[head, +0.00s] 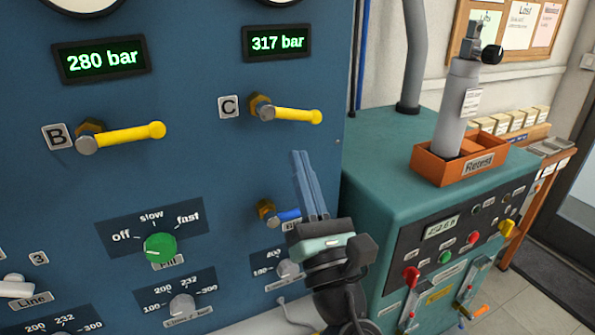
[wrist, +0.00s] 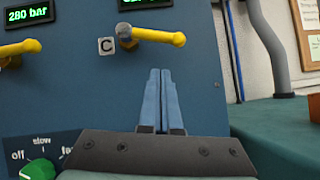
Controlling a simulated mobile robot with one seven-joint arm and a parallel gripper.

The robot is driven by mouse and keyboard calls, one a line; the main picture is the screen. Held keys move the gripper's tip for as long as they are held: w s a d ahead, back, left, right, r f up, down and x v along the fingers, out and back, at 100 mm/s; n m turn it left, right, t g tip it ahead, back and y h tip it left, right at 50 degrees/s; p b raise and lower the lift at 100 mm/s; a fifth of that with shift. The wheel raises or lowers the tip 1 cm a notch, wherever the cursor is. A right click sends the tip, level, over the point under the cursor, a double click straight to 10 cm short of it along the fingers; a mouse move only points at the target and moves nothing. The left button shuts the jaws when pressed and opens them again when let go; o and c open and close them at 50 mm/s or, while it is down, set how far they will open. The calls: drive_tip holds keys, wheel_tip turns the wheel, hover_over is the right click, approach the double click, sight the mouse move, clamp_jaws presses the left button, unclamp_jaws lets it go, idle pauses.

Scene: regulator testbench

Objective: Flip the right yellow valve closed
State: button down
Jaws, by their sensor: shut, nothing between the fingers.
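The right yellow valve is the handle beside label C (head: 295,115) on the blue panel. Its lever points right, roughly horizontal, from a brass fitting, under the 317 bar display. It also shows in the wrist view (wrist: 158,36). A second yellow valve (head: 130,133), beside label B, points right at the left of the panel. My gripper (head: 300,156) is shut and empty, fingers pointing up, below the right yellow valve. In the wrist view my fingertips (wrist: 160,72) appear just below the lever, with a gap between them in the picture.
A blue-handled valve (head: 288,215) sits low on the panel, partly behind my gripper. A green knob (head: 160,247) is at lower left. A teal cabinet (head: 385,165) stands to the right, bearing an orange Retest bin (head: 430,171) with a grey cylinder (head: 455,110).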

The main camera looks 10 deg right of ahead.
drive_tip(key=b+v, duration=0.2)
drive_tip(key=v, duration=0.8)
drive_tip(key=shift+s+a+f, duration=0.1)
